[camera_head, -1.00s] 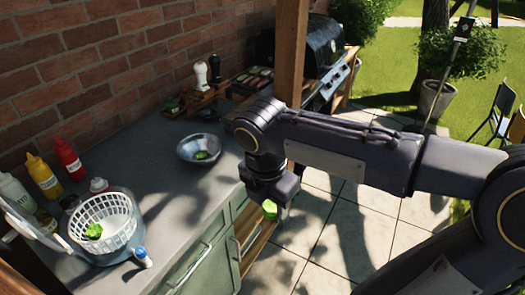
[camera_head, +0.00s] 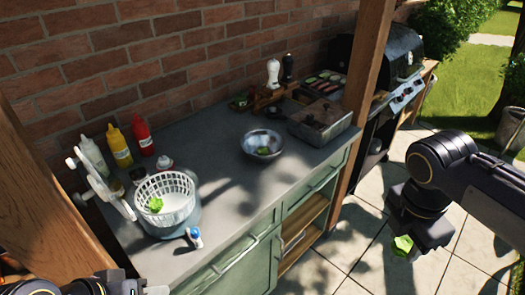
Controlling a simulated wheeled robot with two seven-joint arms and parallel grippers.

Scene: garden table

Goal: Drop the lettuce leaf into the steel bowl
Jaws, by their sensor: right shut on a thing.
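The steel bowl (camera_head: 252,139) stands on the grey counter, with a piece of green lettuce (camera_head: 262,151) inside. My right gripper (camera_head: 406,238) is shut on a green lettuce leaf (camera_head: 403,246), which shows below its fingers. It is over the paving, well to the right of the counter and the bowl. Another lettuce leaf (camera_head: 155,204) lies in the white basket (camera_head: 181,205) at the counter's left. My left arm shows only in part at the bottom left edge; its gripper's fingers cannot be made out.
Red (camera_head: 143,137) and yellow (camera_head: 118,145) bottles stand behind the basket. A small white-and-blue bottle (camera_head: 194,238) is at the counter's front edge. A grey metal tray (camera_head: 320,136) is right of the bowl. A wooden post (camera_head: 368,90) rises between counter and grill (camera_head: 400,55).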

